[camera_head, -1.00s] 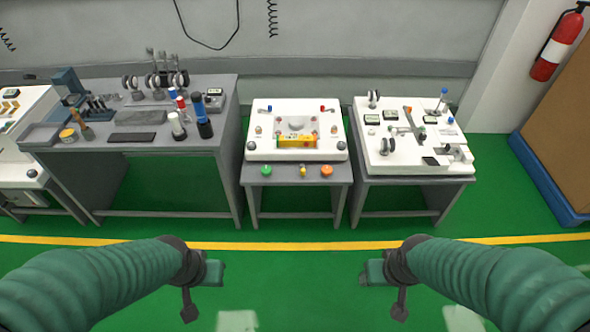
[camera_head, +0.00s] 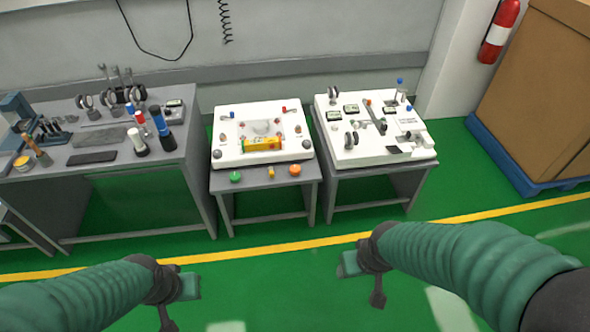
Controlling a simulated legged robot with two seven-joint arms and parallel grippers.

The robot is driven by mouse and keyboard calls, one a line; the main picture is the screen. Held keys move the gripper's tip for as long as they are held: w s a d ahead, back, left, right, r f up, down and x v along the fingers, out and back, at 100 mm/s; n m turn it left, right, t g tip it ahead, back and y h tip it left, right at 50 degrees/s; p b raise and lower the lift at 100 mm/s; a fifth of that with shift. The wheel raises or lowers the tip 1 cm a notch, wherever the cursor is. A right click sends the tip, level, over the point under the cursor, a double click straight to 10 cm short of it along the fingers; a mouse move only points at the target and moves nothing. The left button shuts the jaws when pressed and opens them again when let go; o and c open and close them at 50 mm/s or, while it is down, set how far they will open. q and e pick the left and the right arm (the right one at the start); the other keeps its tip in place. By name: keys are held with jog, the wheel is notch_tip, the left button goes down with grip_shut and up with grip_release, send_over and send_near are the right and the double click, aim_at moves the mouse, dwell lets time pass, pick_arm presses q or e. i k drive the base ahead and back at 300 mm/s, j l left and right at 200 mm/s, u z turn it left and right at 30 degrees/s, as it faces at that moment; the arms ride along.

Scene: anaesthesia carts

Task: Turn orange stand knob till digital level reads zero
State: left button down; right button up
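The orange knob (camera_head: 295,170) sits on the front right edge of the small middle stand (camera_head: 228,188). A yellow bar-shaped device (camera_head: 262,144), seemingly the level, lies on the white plate (camera_head: 225,160) on this stand; its reading is too small to make out. My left gripper (camera_head: 188,286) is low in the view, above the green floor and in front of the stand, apart from it. My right gripper (camera_head: 350,263) is also above the floor, in front and to the right of the orange knob, touching nothing. I cannot see the fingers of either gripper clearly.
A green knob (camera_head: 235,176) and a small yellow piece (camera_head: 271,172) share the stand's front edge. A grey tool bench (camera_head: 175,161) stands left, and a table with a white board (camera_head: 370,157) right. The floor in front is clear. A large box (camera_head: 535,90) stands at far right.

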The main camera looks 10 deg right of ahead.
aim_at(295, 170)
jog(key=i, duration=2.1)
jog(key=l+z, duration=0.05)
jog(key=l, duration=0.05)
